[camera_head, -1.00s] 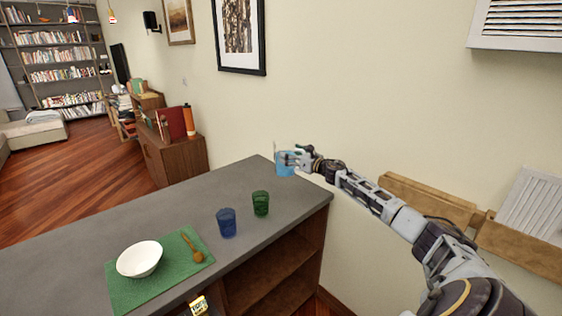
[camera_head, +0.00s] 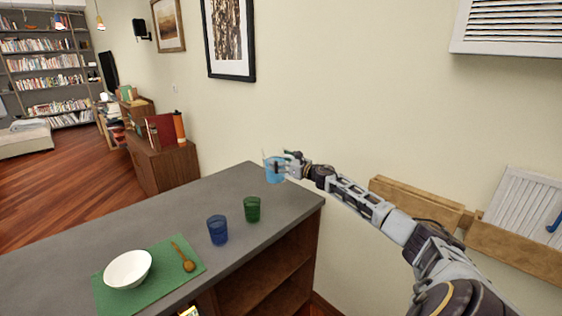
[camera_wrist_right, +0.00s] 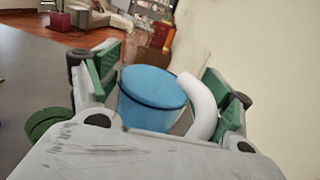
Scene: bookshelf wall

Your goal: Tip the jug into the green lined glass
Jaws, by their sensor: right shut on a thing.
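The jug (camera_head: 273,172) holds blue content and is at the far right end of the grey counter. In the right wrist view the jug (camera_wrist_right: 152,92) shows its blue top and thick white handle between the green finger pads. My right gripper (camera_head: 285,165) is shut on the jug. It looks close to upright; I cannot tell whether its base touches the counter. The green lined glass (camera_head: 252,210) stands upright on the counter, nearer and slightly left of the jug. It also shows at the left of the wrist view (camera_wrist_right: 47,121). My left gripper is not in view.
A blue glass (camera_head: 217,230) stands left of the green one. Nearer left, a green mat (camera_head: 163,279) carries a white bowl (camera_head: 128,269) and a wooden spoon (camera_head: 184,258). The wall is close behind the jug. The counter (camera_head: 130,220) is clear further left.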

